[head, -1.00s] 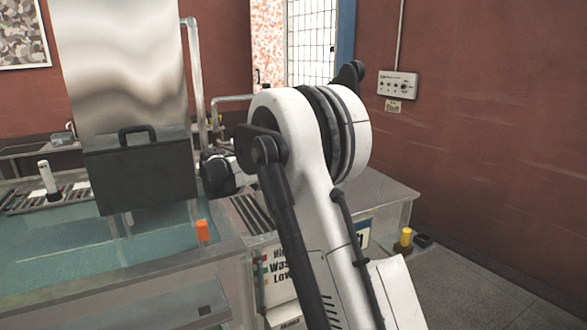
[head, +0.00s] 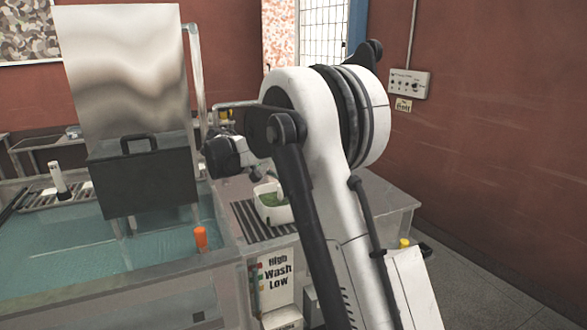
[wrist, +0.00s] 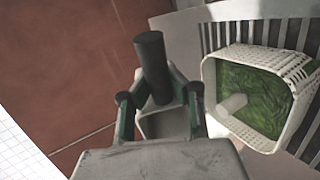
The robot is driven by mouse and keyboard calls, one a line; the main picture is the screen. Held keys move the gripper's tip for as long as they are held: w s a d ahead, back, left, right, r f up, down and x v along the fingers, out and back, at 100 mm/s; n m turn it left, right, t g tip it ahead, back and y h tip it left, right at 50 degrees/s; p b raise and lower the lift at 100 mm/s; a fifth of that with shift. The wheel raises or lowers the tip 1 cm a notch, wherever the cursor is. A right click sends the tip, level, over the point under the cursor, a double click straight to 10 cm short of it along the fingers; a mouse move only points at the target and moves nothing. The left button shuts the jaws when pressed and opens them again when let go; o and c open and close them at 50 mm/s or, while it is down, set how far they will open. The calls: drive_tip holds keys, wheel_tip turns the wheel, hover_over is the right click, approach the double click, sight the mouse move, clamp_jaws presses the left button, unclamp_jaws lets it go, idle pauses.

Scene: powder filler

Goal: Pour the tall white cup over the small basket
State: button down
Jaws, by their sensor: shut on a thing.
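In the wrist view my gripper (wrist: 160,100) is shut on a dark-looking cylinder (wrist: 151,60), which stands up between its fingers. Its colour is shaded, so I cannot tell whether it is the tall white cup. The small white basket (wrist: 208,80), with green contents, is to the right of the held cylinder and apart from it in the picture. A short pale cylinder (wrist: 233,104) shows inside the basket. In the head view the basket (head: 283,214) is on the slatted counter, partly behind my arm. My fingers and the held thing are not clear there.
A water-filled basin (head: 60,245) lies at the left, with a large metal panel (head: 125,70) and dark box (head: 145,180) over it. A white upright cylinder (head: 58,176) stands on a rack at far left. An orange piece (head: 200,238) sits on the basin edge.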

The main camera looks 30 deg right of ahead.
drive_tip(key=r+y+p, duration=0.1)
drive_tip(key=p, duration=0.1)
drive_tip(key=d+r+y+p, duration=0.1)
drive_tip(key=r+y+p, duration=0.1)
drive_tip(key=p, duration=0.1)
drive_tip(key=shift+s+r+t+y, duration=0.1)
drive_tip(key=shift+r+t+y, duration=0.15)
drive_tip(key=shift+t+y, duration=0.05)
drive_tip(key=shift+r+t+y+p, duration=0.3)
drive_tip(key=shift+y+p, duration=0.4)
drive_tip(key=shift+y, duration=1.05)
drive_tip(key=shift+r+t+y+p, duration=0.15)
drive_tip(key=shift+t+y+p, duration=0.4)
drive_tip(key=shift+y, duration=1.25)
drive_tip(key=shift+r+t+y+p, duration=0.2)
drive_tip(key=shift+y+p, duration=0.7)
drive_tip(key=shift+y, duration=0.85)
